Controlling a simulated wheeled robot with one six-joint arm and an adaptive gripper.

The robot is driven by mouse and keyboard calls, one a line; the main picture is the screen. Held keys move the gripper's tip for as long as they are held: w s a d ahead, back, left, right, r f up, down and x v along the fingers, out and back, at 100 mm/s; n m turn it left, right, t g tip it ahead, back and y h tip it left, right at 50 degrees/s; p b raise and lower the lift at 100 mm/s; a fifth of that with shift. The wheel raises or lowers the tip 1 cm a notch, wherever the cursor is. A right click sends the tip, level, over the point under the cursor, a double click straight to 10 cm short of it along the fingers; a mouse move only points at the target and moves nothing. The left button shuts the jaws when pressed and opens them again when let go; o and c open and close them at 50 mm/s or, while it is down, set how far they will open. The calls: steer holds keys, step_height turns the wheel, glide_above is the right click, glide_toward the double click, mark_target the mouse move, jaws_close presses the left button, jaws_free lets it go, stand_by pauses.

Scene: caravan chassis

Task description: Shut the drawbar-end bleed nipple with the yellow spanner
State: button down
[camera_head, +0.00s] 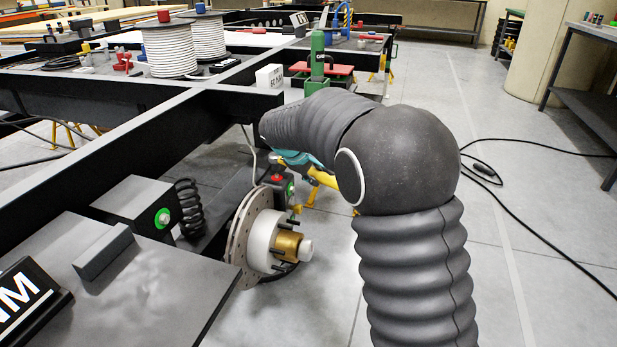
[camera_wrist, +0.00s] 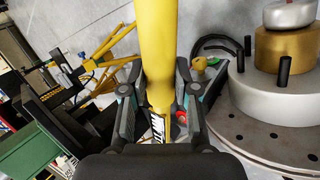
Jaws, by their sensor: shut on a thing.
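The yellow spanner (camera_wrist: 155,45) is held between the fingers of my gripper (camera_wrist: 158,88) in the wrist view, its shaft running up out of the frame. A yellow length of it shows in the head view (camera_head: 324,178), partly behind my arm. My gripper (camera_head: 296,158) is beside the brake assembly, mostly hidden by my arm. A dark block with a red top (camera_head: 278,179) and a green disc (camera_head: 290,188) stands behind the brake disc (camera_head: 240,240). A small red and green fitting shows right of my fingers in the wrist view (camera_wrist: 200,64). I cannot make out the bleed nipple or the spanner's jaw.
The brass hub (camera_head: 288,243) with dark studs juts out right of the disc. A black coil spring (camera_head: 190,207) and chassis beams lie to the left. Cable reels (camera_head: 170,50) stand behind.

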steer(key=w+d+n+p, duration=0.1)
steer(key=w+n+y+p, duration=0.1)
steer(key=w, duration=0.1)
steer(key=w+d+f+n+t+y+p, duration=0.1)
steer(key=shift+w+d+n, duration=0.15)
steer(key=shift+d+n, duration=0.2)
steer(key=shift+n, duration=0.05)
steer(key=shift+f+b, duration=0.55)
steer(key=shift+f, duration=0.2)
stand_by(0.8)
steer(key=shift+a, duration=0.1)
steer(key=shift+s+a+f+m+g+h+b, duration=0.15)
steer(key=shift+s+a+m+h+b, duration=0.2)
steer(key=shift+s+m+b, duration=0.4)
steer(key=shift+s+a+r+m+g+h+b, duration=0.1)
steer(key=shift+s+a+m+g+h+b, duration=0.15)
steer(key=shift+s+a+m+b, duration=0.45)
steer(key=shift+s+a+f+m+g+h+b, duration=0.1)
steer(key=shift+s+m+h+b, duration=0.35)
steer(key=shift+b, duration=0.5)
steer(key=s+a+m+g+h+p, duration=0.1)
steer(key=s+a+m+g, duration=0.1)
steer(key=s+a+m, duration=0.2)
steer(key=shift+a+m+h, duration=0.35)
steer(key=shift+a+m, duration=0.05)
steer(key=shift+a, duration=0.15)
